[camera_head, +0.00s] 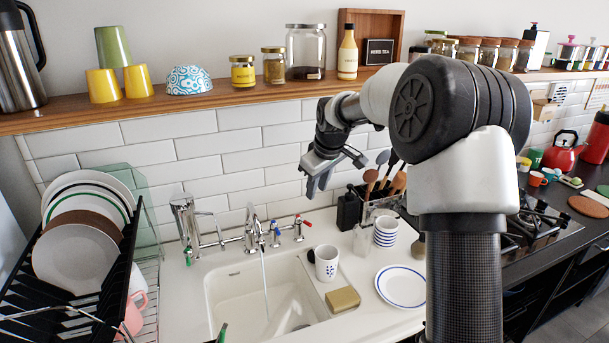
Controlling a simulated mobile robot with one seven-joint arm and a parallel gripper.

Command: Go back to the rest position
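My gripper (318,178) hangs at the end of my bent arm, left of the arm's big joint. It is in the air in front of the white tiled wall, above the back of the counter. It is apart from the faucet and the utensils. Its fingers point down and are small and dark here, so I cannot make out the gap between them. I see no object held in it.
Below is a white sink (232,298) with a running faucet (254,230). A white mug (327,262) stands beside it. A utensil holder (378,202), stacked bowls (386,231) and a plate (402,286) lie to the right. A dish rack (142,262) stands left. A wooden shelf (200,104) runs behind.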

